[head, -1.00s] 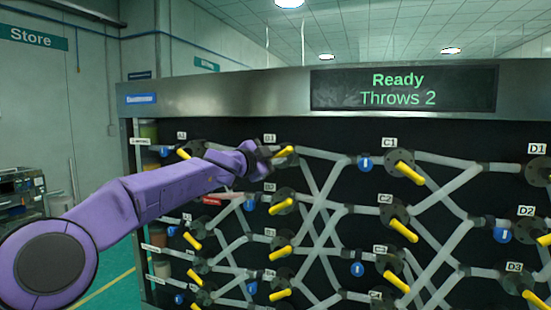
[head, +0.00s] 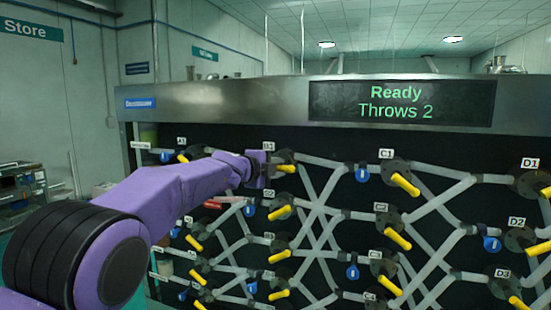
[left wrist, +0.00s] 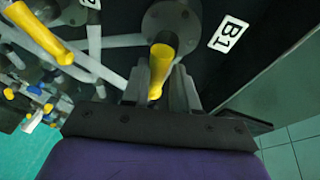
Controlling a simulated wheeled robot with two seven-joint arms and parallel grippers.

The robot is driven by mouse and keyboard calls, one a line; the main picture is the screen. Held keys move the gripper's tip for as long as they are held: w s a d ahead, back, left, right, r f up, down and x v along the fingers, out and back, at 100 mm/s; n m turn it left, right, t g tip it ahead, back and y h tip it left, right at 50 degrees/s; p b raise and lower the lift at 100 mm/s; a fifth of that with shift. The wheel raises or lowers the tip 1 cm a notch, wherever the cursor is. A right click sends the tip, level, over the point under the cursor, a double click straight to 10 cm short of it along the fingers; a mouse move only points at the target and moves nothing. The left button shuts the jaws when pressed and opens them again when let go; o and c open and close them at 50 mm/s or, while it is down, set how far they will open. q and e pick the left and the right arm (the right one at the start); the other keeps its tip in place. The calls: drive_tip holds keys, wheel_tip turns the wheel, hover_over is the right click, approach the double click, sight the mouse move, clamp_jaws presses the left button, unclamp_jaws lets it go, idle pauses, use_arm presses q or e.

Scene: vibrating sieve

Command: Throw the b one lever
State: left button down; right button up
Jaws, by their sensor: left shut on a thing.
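The B1 lever is a yellow handle (head: 287,168) on a dark round hub, below the B1 label (head: 268,146) in the upper part of the panel. In the head view it points right and slightly down, partly hidden by my left gripper (head: 268,168). In the left wrist view, the yellow handle (left wrist: 161,68) sits between the two grey fingers (left wrist: 160,90), beside the B1 label (left wrist: 229,33). My left gripper is shut on this handle. My right gripper is out of view.
The display (head: 402,105) reads "Ready, Throws 2". Other yellow levers, including C1 (head: 405,184), stick out around B1 among grey pipes and blue round tags (head: 362,173). My left arm crosses in front of the panel's left side.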

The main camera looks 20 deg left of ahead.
use_arm(q)
drive_tip(key=shift+f+m+g+y+p, duration=0.35)
drive_tip(key=shift+m+y+p, duration=0.45)
drive_tip(key=shift+m, duration=0.55)
drive_tip(key=shift+f+m+g+y+p, duration=0.15)
drive_tip(key=shift+f+m+y+p, duration=0.35)
drive_tip(key=shift+m+p, duration=0.65)
drive_tip(key=shift+r+m, duration=0.1)
drive_tip(key=shift+m, duration=0.3)
drive_tip(key=c, duration=1)
unclamp_jaws()
drive_tip(key=shift+w+a+r, duration=0.1)
drive_tip(key=shift+a, duration=0.05)
drive_tip(key=shift+r, duration=0.1)
